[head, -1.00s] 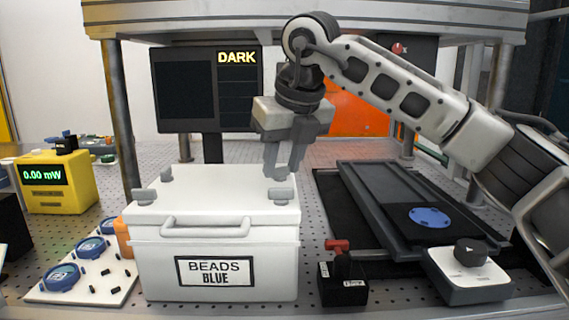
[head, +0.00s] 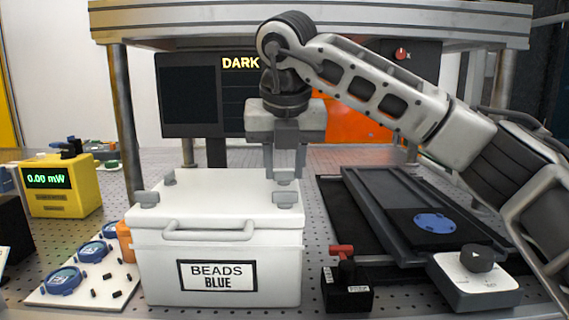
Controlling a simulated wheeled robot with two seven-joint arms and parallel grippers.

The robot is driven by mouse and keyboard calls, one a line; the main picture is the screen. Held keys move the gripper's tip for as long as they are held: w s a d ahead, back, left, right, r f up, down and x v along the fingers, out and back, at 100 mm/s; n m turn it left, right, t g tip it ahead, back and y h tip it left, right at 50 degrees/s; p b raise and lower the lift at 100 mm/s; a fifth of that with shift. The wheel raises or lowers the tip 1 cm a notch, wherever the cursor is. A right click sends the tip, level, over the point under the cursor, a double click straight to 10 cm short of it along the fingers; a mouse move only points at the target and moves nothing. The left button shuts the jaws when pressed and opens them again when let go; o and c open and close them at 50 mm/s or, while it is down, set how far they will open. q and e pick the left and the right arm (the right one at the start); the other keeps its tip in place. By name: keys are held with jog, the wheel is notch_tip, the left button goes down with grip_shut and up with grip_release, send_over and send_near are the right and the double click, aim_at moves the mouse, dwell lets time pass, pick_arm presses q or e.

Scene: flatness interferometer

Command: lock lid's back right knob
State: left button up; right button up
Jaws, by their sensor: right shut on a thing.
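The white box labelled BEADS BLUE (head: 165,271) stands at the front of the bench with its white lid (head: 215,196) on. Grey knobs show at the lid's front left (head: 146,199), front right (head: 288,199) and back left (head: 169,178). My right gripper (head: 285,172) points down at the lid's back right corner. It is shut on the back right knob, which its fingers mostly hide, so its exact angle cannot be told. My left gripper is out of view.
A black rail stage with a blue disc (head: 434,223) lies to the right. A black box with a red lever (head: 346,285) and a white knob unit (head: 475,277) stand in front. A yellow power meter (head: 62,187) and a white board with blue-ringed parts (head: 105,285) are at left.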

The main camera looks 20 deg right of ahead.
jog(key=o, duration=1)
jog(key=shift+r, duration=0.1)
jog(key=p+v, duration=0.2)
jog(key=v, duration=1.3)
jog(key=shift+s+a+r, duration=0.1)
jog(key=shift+s+r, duration=0.15)
jog(key=shift+r, duration=0.1)
